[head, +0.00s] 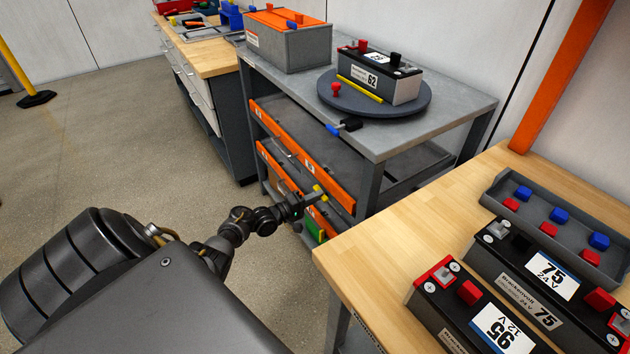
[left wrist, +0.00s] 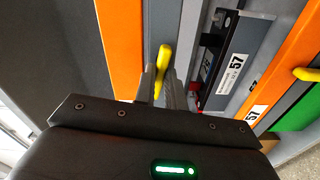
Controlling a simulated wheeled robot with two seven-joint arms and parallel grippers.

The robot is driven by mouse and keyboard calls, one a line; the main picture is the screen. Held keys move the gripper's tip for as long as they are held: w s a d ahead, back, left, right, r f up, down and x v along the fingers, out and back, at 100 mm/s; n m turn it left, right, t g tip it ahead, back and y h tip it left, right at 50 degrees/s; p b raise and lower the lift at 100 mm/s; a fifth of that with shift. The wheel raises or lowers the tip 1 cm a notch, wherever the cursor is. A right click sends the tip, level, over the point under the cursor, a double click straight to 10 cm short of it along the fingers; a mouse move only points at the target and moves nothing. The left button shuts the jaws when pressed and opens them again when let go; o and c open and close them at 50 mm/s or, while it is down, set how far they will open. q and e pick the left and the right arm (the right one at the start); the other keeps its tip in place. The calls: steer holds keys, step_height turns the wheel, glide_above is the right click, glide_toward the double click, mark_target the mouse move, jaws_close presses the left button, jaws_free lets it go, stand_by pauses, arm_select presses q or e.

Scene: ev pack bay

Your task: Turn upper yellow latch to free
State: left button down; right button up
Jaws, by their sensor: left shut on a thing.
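The upper yellow latch (head: 318,188) is on the front of the grey cart, beside the orange bars. In the left wrist view the yellow latch (left wrist: 164,57) lies between the fingertips of my left gripper (left wrist: 159,78), with its rounded end showing beyond them. My left gripper (head: 308,199) is shut on this latch, and the fingers partly hide its base. A second yellow latch (left wrist: 306,74) shows at the right edge of the left wrist view, apart from the gripper. My right gripper is not in view.
Orange bars (head: 300,148) run along the cart's shelves. A battery marked 57 (left wrist: 232,62) lies behind the latch. The grey cart top (head: 455,105) carries a turntable (head: 415,104) and an orange-lidded box (head: 295,47). A wooden table (head: 375,235) with batteries stands right of my left arm.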

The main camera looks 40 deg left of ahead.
arm_select(q)
steer(key=shift+n, duration=1)
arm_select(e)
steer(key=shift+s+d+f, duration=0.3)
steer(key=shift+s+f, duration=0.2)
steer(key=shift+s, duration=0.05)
arm_select(q)
steer(key=c, duration=1.5)
jaws_free()
steer(key=shift+f, duration=0.1)
steer(key=shift+o, duration=0.2)
